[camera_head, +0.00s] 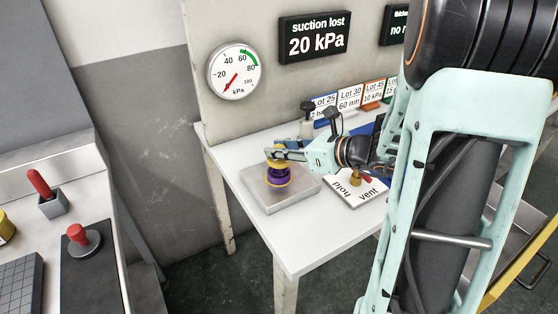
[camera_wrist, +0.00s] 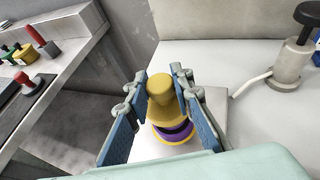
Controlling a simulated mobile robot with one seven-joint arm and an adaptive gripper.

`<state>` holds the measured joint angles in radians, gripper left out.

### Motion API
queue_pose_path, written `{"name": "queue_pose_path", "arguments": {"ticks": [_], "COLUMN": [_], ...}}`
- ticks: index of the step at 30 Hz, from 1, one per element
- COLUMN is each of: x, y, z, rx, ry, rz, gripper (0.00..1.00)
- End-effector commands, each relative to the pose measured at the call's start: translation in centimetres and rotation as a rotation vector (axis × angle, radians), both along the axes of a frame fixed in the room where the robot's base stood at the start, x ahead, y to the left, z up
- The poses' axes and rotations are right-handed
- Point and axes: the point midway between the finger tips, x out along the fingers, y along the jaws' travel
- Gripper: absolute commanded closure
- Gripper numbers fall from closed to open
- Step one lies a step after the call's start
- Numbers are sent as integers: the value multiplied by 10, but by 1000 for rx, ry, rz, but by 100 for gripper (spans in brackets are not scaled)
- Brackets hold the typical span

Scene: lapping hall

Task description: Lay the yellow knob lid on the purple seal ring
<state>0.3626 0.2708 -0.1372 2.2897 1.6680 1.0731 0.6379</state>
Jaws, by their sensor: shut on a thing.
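The yellow knob lid (camera_wrist: 165,108) is upright between the two blue-padded fingers of my gripper (camera_wrist: 160,76), which is shut on its knob. In the head view the lid (camera_head: 277,164) sits directly above the purple seal ring (camera_head: 278,175), and my gripper (camera_head: 276,154) reaches in from the right. In the wrist view the purple seal ring (camera_wrist: 176,130) shows only as a crescent under the lid, with a yellow rim below it. The lid looks roughly centred over the ring. I cannot tell whether they touch.
The ring is on a grey metal plate (camera_head: 258,196) on a white table (camera_head: 300,243). A vent sign block (camera_head: 370,193) with a red-handled valve lies to the right. A black-knobbed fixture (camera_wrist: 292,66) with a white spout stands nearby. A gauge (camera_head: 234,71) hangs on the panel behind.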

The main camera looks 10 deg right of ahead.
Motion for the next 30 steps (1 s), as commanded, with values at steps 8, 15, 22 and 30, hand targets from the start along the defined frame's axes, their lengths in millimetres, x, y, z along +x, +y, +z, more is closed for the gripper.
{"name": "queue_pose_path", "arguments": {"ticks": [8, 15, 22, 30], "x": [1, 1, 0, 0], "y": [1, 1, 1, 1], "z": [-32, -33, -35, -35], "rx": [1, 1, 1, 1], "ry": [-2, -1, 1, 1], "rz": [0, 0, 0, 0], "gripper": [100, 100, 62, 61]}}
